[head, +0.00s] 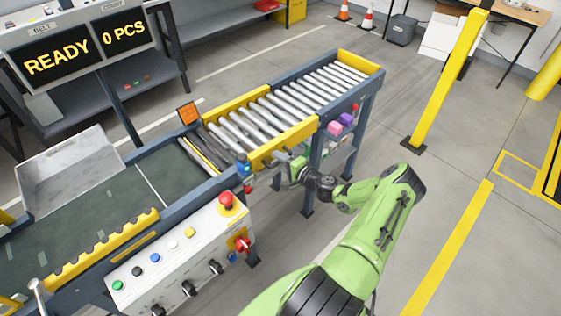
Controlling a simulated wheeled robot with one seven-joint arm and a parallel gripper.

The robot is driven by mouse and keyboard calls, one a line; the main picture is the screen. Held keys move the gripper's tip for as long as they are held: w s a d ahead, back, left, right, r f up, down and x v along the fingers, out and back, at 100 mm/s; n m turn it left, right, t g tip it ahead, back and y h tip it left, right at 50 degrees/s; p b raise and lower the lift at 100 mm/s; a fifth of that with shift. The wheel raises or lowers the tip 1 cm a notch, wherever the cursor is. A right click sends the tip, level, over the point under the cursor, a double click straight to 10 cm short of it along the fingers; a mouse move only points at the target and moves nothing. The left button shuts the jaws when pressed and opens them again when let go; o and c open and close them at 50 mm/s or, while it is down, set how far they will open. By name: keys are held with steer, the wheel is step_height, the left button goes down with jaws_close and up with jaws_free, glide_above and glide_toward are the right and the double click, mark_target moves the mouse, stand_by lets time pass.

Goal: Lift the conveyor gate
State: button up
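The conveyor gate appears to be the roller section with yellow side rails (283,146) in the head view. It lies level, in line with the dark belt on its left and the further rollers on its right. My gripper (283,164) is at the near side of this section, close against the near yellow rail. The fingers are small and partly hidden by my wrist, so I cannot tell whether they touch the rail or hold anything.
A control panel (178,258) with buttons, a red emergency stop (227,199) and a red switch (243,244) stands left of my arm. A grey tray (80,170) rests by the belt (90,225). A yellow post (447,85) stands at the right. The floor between is clear.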

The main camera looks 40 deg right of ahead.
jaws_close()
steer(key=shift+r, duration=0.15)
